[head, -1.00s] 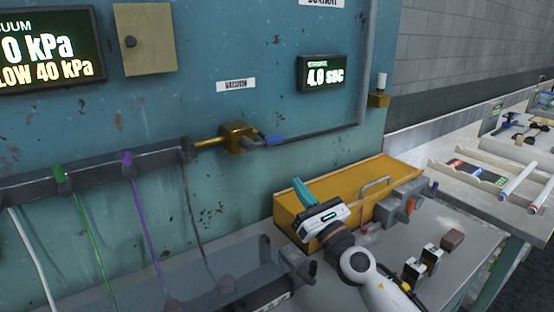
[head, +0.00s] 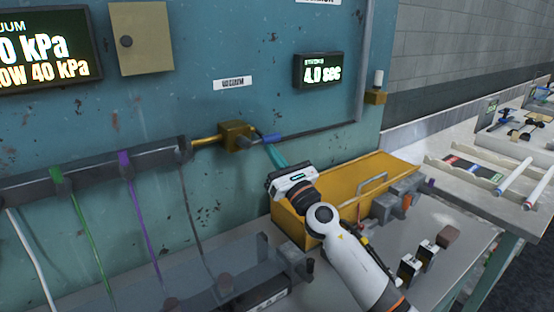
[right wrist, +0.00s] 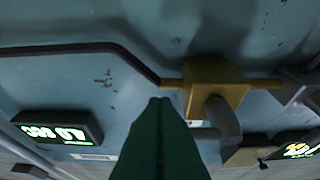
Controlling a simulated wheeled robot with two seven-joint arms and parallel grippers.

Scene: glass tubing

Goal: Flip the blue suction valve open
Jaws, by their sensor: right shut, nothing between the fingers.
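The valve has a brass body (head: 237,137) on the teal wall. A grey lever with a blue sleeve (head: 272,139) sticks out from it to the right. In the right wrist view the brass body (right wrist: 212,82) and its grey lever (right wrist: 222,117) show close up; the blue sleeve cannot be made out there. My right gripper (head: 269,148) has its teal fingers shut and empty, tips just below the blue sleeve. Its fingers (right wrist: 160,100) also show beside the brass body; I cannot tell whether they touch the lever. My left gripper is not in view.
A yellow tray (head: 345,195) with a handle stands on the bench under my right arm. A dark manifold (head: 95,167) with coloured hoses runs left of the valve. A pressure display (head: 45,52) and a timer display (head: 319,69) hang on the wall.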

